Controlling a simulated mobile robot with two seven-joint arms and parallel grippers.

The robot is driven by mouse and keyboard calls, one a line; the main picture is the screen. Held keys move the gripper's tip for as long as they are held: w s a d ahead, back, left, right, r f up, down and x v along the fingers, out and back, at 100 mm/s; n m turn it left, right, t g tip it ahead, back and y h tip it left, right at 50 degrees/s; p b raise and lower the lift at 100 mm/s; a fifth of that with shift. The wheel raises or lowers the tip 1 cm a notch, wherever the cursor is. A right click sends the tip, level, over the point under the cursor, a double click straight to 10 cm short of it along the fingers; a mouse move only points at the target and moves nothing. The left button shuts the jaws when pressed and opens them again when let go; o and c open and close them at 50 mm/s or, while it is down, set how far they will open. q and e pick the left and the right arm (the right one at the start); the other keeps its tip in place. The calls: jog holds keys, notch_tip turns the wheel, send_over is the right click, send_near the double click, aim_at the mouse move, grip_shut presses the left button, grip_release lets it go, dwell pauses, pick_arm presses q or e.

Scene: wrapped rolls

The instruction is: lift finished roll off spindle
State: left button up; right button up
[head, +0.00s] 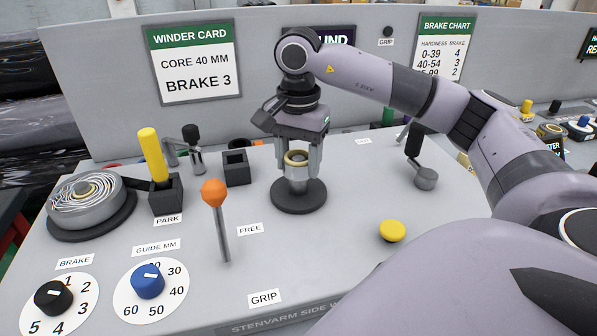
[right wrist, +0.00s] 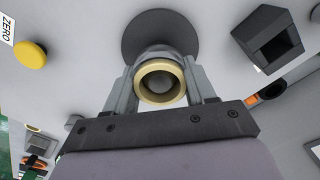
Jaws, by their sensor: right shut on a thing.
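A narrow grey roll with a cream core ring (head: 296,158) stands upright over the round black spindle base (head: 299,197). My right gripper (head: 297,176) comes down from above, shut on the roll with one finger on each side. In the right wrist view, the roll's cream ring (right wrist: 160,82) sits between my right gripper's fingers (right wrist: 161,85), with the black base (right wrist: 158,22) behind it. I cannot tell whether the roll touches the base, and the spindle itself is hidden. My left gripper is not in view.
A supply coil (head: 83,203) lies at the left, near a yellow peg (head: 152,155) in a black block. An orange-topped lever (head: 214,195) stands front left of the spindle. An empty black square socket (head: 236,167) and a yellow button (head: 392,231) are on either side.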

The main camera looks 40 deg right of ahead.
notch_tip(320, 180, up, 7)
jog(key=shift+f+p, duration=0.1)
jog(key=shift+p, duration=0.35)
notch_tip(320, 180, up, 9)
jog(key=p, duration=0.4)
jog(key=shift+r+p, duration=0.2)
jog(key=shift+p, duration=0.1)
jog(key=shift+r+p, duration=0.2)
jog(key=shift+p, duration=0.15)
